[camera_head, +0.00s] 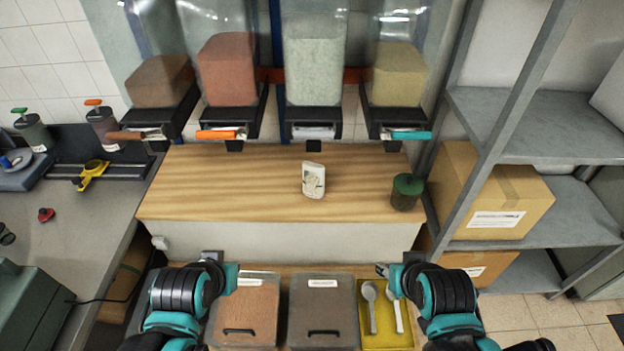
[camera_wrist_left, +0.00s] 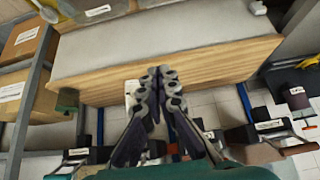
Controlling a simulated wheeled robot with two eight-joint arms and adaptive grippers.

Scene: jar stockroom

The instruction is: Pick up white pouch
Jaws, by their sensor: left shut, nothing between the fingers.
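The white pouch (camera_head: 313,181) stands on the wooden counter, right of its middle, with a small label on its front. In the left wrist view a pale part of the pouch (camera_wrist_left: 131,88) shows beside my fingers; the rest is hidden behind them. My left gripper (camera_head: 213,257) is in front of the counter, to the left of the pouch and apart from it. In the left wrist view its fingers (camera_wrist_left: 158,74) are together with nothing between them. My right gripper (camera_head: 383,269) is in front of the counter, to the right of the pouch; its finger opening is unclear.
A dark jar with a green lid (camera_head: 406,191) stands on the counter's right. Several dispensers (camera_head: 314,60) hang above the counter's back. Below are two lidded bins (camera_head: 323,312) and a yellow tray (camera_head: 374,340) with scoops. A metal shelf (camera_head: 520,100) with cardboard boxes stands right.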

